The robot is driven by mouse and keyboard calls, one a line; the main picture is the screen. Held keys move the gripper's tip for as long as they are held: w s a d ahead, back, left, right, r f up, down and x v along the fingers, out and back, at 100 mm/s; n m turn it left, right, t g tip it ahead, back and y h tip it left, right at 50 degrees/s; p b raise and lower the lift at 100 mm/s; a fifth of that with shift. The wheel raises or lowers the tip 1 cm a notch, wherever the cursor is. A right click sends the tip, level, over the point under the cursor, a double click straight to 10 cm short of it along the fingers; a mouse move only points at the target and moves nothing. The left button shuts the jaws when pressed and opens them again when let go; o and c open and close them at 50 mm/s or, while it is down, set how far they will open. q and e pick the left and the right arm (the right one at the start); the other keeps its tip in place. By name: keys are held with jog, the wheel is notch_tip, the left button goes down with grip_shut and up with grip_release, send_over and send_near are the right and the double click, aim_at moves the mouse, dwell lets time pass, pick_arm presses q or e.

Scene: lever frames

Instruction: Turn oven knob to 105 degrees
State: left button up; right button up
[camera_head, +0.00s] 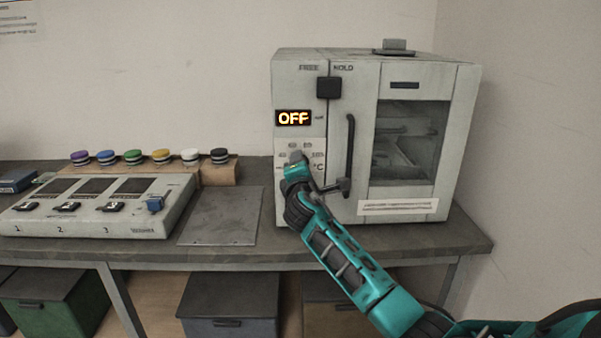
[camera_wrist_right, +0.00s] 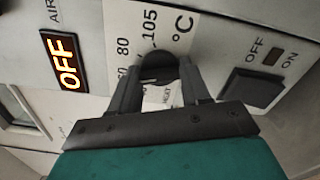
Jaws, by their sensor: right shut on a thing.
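The oven (camera_head: 350,70) stands at the right end of the bench, and its display (camera_head: 293,118) reads OFF. The display also shows in the right wrist view (camera_wrist_right: 66,62). The dark round oven knob (camera_wrist_right: 157,66) sits on a white dial plate with 80, 105 and °C printed around it. My right gripper (camera_head: 296,163) is at the dial below the display and mostly hides the knob in the head view. In the right wrist view its two fingers (camera_wrist_right: 158,76) are shut on the knob, one on each side. The knob's pointer direction cannot be made out. My left gripper is not in view.
A dark OFF/ON switch (camera_wrist_right: 252,87) is close beside the right finger. The oven's door handle (camera_head: 349,150) stands just right of my right gripper. A control box (camera_head: 180,200) and several coloured pucks are on the left; a bare plate (camera_head: 222,215) lies between.

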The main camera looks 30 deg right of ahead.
pick_arm(q)
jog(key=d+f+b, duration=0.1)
jog(key=b, duration=0.1)
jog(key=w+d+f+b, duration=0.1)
jog(key=b, duration=0.2)
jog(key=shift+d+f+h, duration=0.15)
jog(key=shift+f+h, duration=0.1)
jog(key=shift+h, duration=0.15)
pick_arm(e)
jog(key=m, duration=1.7)
jog(key=shift+f, duration=0.1)
jog(key=shift+m, duration=0.4)
jog(key=o, duration=1.1)
jog(key=shift+c, duration=0.2)
